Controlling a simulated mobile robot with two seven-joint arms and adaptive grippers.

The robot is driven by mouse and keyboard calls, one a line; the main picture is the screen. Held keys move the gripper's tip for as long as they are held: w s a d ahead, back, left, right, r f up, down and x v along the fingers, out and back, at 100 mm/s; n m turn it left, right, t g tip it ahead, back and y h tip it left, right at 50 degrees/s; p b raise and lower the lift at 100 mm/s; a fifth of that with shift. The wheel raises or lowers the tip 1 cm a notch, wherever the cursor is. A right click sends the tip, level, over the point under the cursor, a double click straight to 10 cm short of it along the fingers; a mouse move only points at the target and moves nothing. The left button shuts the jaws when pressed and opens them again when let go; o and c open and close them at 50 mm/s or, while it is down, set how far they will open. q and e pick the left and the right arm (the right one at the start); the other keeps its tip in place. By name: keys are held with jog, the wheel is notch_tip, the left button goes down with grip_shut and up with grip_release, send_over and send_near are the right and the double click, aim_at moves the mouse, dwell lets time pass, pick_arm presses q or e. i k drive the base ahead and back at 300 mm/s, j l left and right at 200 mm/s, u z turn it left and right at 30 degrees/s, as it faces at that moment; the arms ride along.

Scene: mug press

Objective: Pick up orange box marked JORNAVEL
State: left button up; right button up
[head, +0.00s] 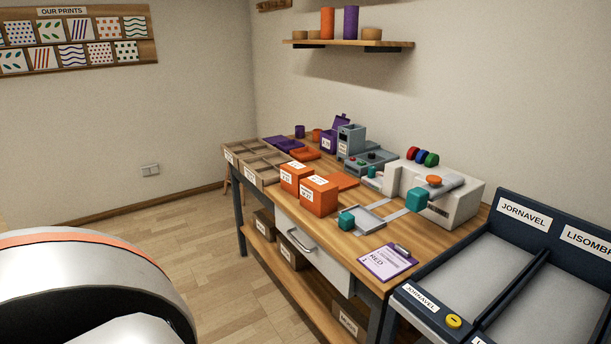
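Two orange boxes with white labels stand side by side near the front edge of the wooden workbench. One is the nearer orange box (318,201), the other the farther orange box (291,184) to its left. Their label print is too small to read, so I cannot tell which is marked JORNAVEL. The word JORNAVEL shows clearly on the left bay of a dark blue two-bay tray (524,250) at the right; this bay looks empty. Neither of my grippers shows; a white rounded part of mine fills the lower left.
A purple clipboard (388,259) lies at the bench's near end. A divided wooden tray (262,163), flat orange pieces and purple boxes sit farther left. Floor (225,245) before the bench is clear.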

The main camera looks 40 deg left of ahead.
aim_at(291, 173)
jog(key=i+j+z, duration=0.1)
jog(key=j, duration=0.4)
jog(key=j+z, duration=0.1)
jog(key=j, duration=0.4)
jog(key=i+j, duration=0.1)
jog(key=j, duration=0.55)
jog(key=i+j, duration=0.1)
jog(key=j, duration=0.6)
jog(key=i+j+z, duration=0.1)
jog(key=j, duration=0.55)
